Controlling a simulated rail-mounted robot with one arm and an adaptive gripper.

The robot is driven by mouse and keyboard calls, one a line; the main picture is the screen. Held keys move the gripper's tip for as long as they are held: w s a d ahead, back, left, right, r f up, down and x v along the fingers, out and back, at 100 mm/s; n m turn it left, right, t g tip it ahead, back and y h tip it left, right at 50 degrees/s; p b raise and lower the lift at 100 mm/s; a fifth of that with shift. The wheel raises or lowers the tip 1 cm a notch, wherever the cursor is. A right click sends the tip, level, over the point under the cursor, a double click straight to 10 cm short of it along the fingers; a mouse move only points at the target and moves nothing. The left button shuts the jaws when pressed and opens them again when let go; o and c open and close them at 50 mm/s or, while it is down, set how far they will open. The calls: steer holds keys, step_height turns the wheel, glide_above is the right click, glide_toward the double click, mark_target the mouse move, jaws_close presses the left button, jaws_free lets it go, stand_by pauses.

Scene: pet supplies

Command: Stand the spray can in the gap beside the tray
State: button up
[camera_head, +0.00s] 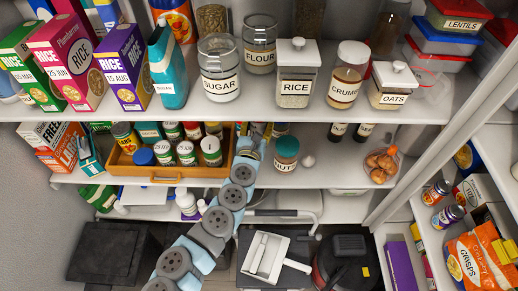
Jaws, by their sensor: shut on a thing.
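The wooden tray (164,180) stands on the middle shelf at left, holding several small labelled jars and cans. My gripper (260,132) is at the tray's right end, under the upper shelf. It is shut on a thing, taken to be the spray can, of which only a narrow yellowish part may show. My wrist and arm hide most of it, so I cannot tell whether it touches the shelf. The gap beside the tray lies between the tray's right end and a teal-lidded jar labelled NUT (286,155); my arm covers much of it.
The upper shelf (330,108) is close above my gripper and carries several canisters, such as SUGAR (219,85) and RICE (295,88). A small white round item (308,162) lies right of the NUT jar.

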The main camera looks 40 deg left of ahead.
step_height(320, 180, down, 3)
steer(key=shift+s+d+f+b, duration=0.1)
steer(key=shift+d+b, duration=0.05)
steer(key=shift+b, duration=0.75)
steer(key=shift+s+f, duration=0.1)
steer(key=shift+f, duration=0.15)
steer(key=shift+f+b, duration=1.1)
steer(key=shift+f, duration=1.9)
steer(key=shift+f, duration=0.2)
steer(key=o, duration=0.9)
steer(key=shift+r, duration=0.1)
